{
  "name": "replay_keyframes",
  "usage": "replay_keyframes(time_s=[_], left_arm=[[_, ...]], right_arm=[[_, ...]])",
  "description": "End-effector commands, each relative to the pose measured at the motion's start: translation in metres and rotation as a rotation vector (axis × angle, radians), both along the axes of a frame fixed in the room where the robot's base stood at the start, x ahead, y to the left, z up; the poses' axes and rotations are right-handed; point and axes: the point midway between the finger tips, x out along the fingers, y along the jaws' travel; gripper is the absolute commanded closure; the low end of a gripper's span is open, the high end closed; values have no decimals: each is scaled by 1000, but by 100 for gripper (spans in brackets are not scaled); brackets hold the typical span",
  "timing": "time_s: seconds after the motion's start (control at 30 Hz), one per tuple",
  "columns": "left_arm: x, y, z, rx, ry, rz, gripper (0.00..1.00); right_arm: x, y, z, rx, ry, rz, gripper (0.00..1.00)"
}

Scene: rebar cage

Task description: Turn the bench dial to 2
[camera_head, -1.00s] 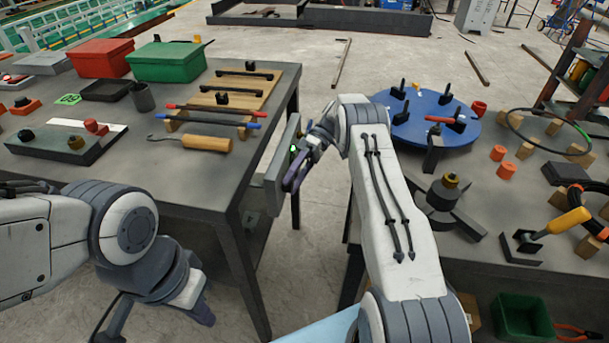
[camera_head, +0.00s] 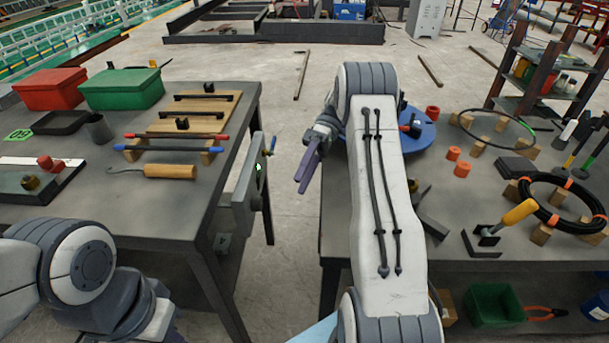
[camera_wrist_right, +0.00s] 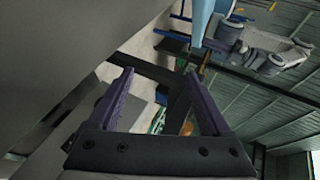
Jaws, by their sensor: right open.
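A grey control panel (camera_head: 243,190) is mounted on the right side of the left bench (camera_head: 150,215). It carries a small lit green spot (camera_head: 258,167) and small parts near its upper right edge, seen nearly edge-on. I cannot make out the dial's face or its setting. My right gripper (camera_head: 302,182) has purple fingers and hangs in the gap between the benches, right of the panel and apart from it. In the right wrist view its fingers (camera_wrist_right: 157,85) are spread with nothing between them. My left arm is at the lower left; its fingers do not show.
The left bench holds a red box (camera_head: 50,88), a green box (camera_head: 122,88) and a wooden-handled hook (camera_head: 168,171). The right bench holds a blue disc (camera_head: 420,138), partly behind my right arm, and a black coil (camera_head: 560,200). Floor shows between the benches.

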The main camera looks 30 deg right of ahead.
Motion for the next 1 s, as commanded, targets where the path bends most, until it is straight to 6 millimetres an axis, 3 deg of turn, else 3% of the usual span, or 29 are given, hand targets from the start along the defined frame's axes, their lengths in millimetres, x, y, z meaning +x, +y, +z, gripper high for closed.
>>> replay_keyframes(time_s=[0.3, 0.43, 0.67, 1.0], left_arm=[[0, 0, -2, 0, 0, 0, 100], [0, 0, -21, 0, 0, 0, 100], [0, 0, -102, 1, 1, 0, 100], [0, 0, -219, 0, 0, 0, 100]], right_arm=[[-1, -2, -1, -3, -4, -3, 18], [4, 1, -10, -44, -47, 4, 18], [25, 15, -34, -264, -301, 28, 18], [42, 44, -35, -580, -783, 27, 18]])
